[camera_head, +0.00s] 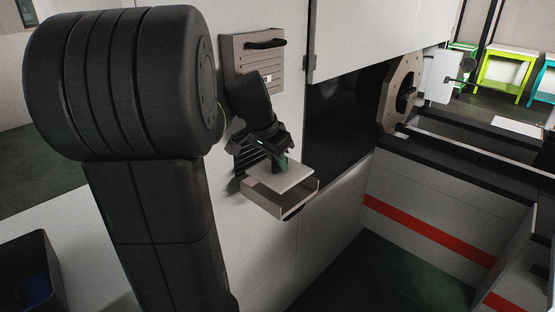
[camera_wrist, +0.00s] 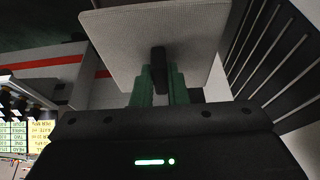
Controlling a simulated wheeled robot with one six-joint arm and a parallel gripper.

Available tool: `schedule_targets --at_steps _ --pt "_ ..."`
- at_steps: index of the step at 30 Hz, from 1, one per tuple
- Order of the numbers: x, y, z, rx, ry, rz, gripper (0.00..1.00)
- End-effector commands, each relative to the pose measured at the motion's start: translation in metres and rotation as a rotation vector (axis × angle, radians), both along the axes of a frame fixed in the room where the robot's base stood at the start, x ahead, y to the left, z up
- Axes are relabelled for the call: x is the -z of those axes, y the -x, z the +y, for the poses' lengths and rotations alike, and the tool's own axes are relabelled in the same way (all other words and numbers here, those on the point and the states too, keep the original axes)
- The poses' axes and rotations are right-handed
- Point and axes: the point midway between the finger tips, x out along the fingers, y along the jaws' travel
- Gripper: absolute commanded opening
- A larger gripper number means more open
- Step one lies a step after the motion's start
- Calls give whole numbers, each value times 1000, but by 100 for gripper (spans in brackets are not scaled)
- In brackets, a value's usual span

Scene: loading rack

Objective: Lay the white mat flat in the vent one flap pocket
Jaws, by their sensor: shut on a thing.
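The white mat (camera_head: 286,178) is a thin, pale square plate in the head view, held roughly level. My gripper (camera_head: 281,163) is above it. In the wrist view, the mat (camera_wrist: 140,35) fills the top middle, and my gripper's green fingers (camera_wrist: 155,88) are shut on a dark tab on it. The flap pocket (camera_head: 281,201) is a shallow, box-like tray standing out from the machine's wall. The mat is at or just above the pocket's opening; I cannot tell whether it touches. My gripper hides part of the slatted vent behind the pocket.
A second vent panel (camera_head: 255,75) with a black handle is higher on the white wall. A dark opening and a round-holed flange (camera_head: 402,95) are to the right. A red-striped bin wall (camera_head: 425,225) stands below right. Green and blue stools are far back.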

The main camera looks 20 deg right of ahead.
Motion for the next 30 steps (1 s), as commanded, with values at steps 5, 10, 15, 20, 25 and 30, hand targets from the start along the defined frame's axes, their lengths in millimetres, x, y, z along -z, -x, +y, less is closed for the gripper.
schedule_targets --at_steps 5,10,15,20,25,30 --pt "10 0 1 0 0 0 0" --pt "25 0 0 0 0 0 0" --pt "39 0 0 0 1 0 0" --pt "46 0 0 0 1 -1 0" --pt "46 0 0 0 1 -1 0" --pt "46 0 1 0 1 0 0"
